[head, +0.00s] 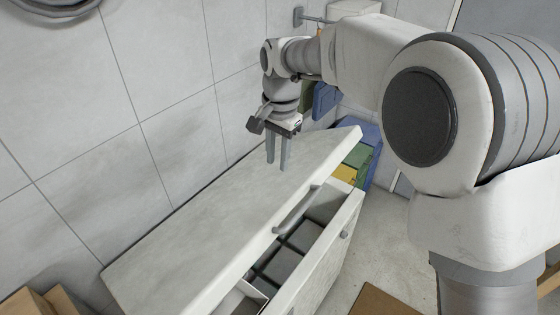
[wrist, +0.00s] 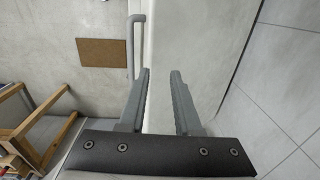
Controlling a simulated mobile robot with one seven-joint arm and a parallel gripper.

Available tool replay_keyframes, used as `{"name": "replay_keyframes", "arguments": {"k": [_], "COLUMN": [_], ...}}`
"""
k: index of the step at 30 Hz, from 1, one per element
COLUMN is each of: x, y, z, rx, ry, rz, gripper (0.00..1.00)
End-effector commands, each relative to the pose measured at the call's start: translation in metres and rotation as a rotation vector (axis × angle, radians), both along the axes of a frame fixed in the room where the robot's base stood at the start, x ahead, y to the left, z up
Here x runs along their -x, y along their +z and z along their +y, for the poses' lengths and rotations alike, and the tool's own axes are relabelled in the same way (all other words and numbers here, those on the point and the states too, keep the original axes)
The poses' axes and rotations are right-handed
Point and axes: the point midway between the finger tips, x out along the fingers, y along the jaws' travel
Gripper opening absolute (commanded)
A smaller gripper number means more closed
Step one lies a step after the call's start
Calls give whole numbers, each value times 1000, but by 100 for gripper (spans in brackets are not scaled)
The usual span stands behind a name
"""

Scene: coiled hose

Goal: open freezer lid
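The white freezer's lid (head: 215,215) is partly raised in the head view, tilted along the tiled wall. A gap shows between its front edge and the freezer body (head: 325,262). Grey compartments (head: 283,262) show inside. The grey bar handle (head: 297,209) is on the lid's front edge, and it also shows in the wrist view (wrist: 131,45), left of the fingers. My gripper (head: 278,164) points down over the lid's far part, behind the handle. Its fingers (wrist: 162,80) are apart with nothing between them. I cannot tell whether the fingertips touch the lid.
Blue, green and yellow boxes (head: 358,157) stand beyond the freezer's far end. The tiled wall (head: 165,110) is close behind the lid. Brown boxes (head: 45,302) are at lower left. A wooden frame (wrist: 45,125) stands at left in the wrist view. Floor beside the freezer is partly clear.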

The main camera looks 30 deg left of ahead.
Motion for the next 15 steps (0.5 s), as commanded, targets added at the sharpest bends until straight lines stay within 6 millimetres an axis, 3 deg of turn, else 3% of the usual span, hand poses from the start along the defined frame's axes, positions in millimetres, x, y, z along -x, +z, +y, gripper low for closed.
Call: {"name": "replay_keyframes", "arguments": {"k": [7, 15], "x": [0, 0], "y": [14, 16], "z": [5, 6], "rx": [0, 0], "ry": [1, 1], "rz": [0, 0], "gripper": [32, 32]}}
